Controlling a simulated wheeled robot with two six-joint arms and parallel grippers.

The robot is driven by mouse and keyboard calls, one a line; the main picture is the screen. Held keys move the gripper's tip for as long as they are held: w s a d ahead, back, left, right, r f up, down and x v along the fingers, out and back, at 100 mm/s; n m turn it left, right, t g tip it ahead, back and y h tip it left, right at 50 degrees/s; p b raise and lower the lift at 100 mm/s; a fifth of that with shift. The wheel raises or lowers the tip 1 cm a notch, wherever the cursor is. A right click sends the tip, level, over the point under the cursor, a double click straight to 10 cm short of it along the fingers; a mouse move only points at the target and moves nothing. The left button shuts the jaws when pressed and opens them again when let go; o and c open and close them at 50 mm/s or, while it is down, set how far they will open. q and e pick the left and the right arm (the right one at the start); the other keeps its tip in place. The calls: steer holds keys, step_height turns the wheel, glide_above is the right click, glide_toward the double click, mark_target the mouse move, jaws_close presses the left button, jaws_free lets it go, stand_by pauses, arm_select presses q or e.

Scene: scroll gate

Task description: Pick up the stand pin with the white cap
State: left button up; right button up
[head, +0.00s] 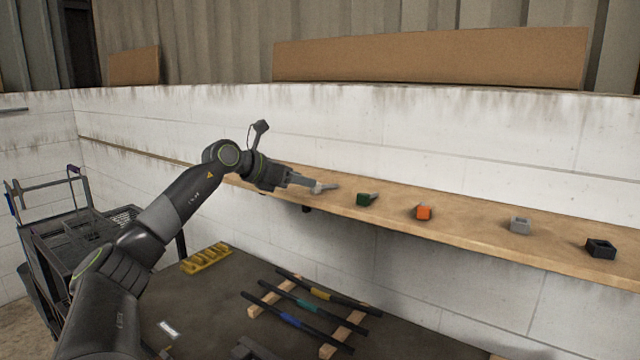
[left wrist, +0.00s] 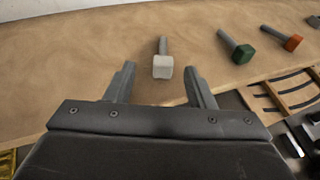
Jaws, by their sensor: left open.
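The stand pin with the white cap (left wrist: 162,67) lies on its side on the wooden shelf, its grey shaft pointing away from the gripper in the left wrist view. Its white cap (head: 318,187) shows small at the fingertips in the head view. My left gripper (left wrist: 158,82) is open, with one finger on each side of the line to the cap. The cap sits just beyond and between the fingertips, and I see no contact. In the head view my left gripper (head: 312,187) reaches over the shelf from the left. My right gripper is not in view.
The shelf (head: 465,228) also holds a green-capped pin (head: 366,200), an orange-capped pin (head: 424,212), a grey square block (head: 520,225) and a black square block (head: 600,248). Below are dark rods on wooden rails (head: 262,309) and a yellow tray (head: 206,258). A wall stands behind the shelf.

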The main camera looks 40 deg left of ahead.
mark_target(326, 187)
arm_select(q)
steer(key=shift+w+d+p, duration=0.15)
steer(key=shift+w+p, duration=0.05)
steer(key=shift+p, duration=0.1)
steer(key=p+x, duration=0.2)
steer(key=x, duration=0.2)
steer(key=shift+s+d+p, duration=0.1)
steer(key=shift+p, duration=0.2)
steer(key=shift+w+d+f, duration=0.1)
steer(key=shift+w+f, duration=0.2)
steer(key=shift+s, duration=0.1)
steer(key=shift+c, duration=0.7)
jaws_close()
